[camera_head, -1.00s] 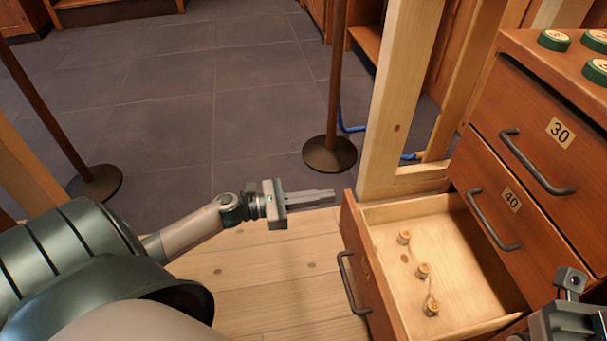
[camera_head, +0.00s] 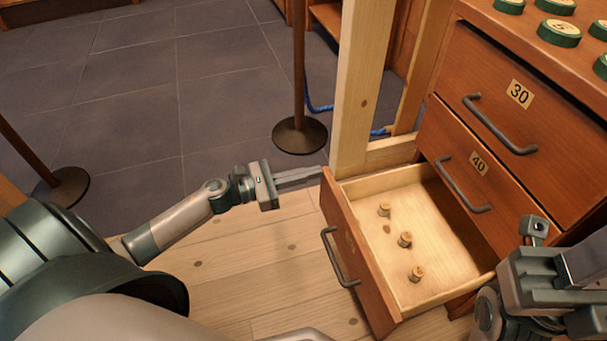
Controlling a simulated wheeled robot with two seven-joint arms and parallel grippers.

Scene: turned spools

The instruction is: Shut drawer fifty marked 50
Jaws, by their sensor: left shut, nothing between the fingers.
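The drawer marked 50 (camera_head: 355,284) is the lowest one and stands open, pulled out toward the left. Its front has a grey bar handle (camera_head: 338,257), and its label is too oblique to read. Inside lie three small wooden spools (camera_head: 405,240). My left gripper (camera_head: 317,172) is shut and empty, its fingers pointing right. Its tips appear at or very near the far top corner of the drawer front; I cannot tell if they touch. My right gripper (camera_head: 537,232) is at the lower right, in front of the cabinet, partly cut off; its jaws are unclear.
Drawers 30 (camera_head: 520,95) and 40 (camera_head: 478,163) above are shut. Green-rimmed discs (camera_head: 559,32) sit on the cabinet top. A wooden post (camera_head: 361,90) stands just behind the open drawer. A stanchion base (camera_head: 300,135) and blue cable are farther back. Floor left of the drawer is clear.

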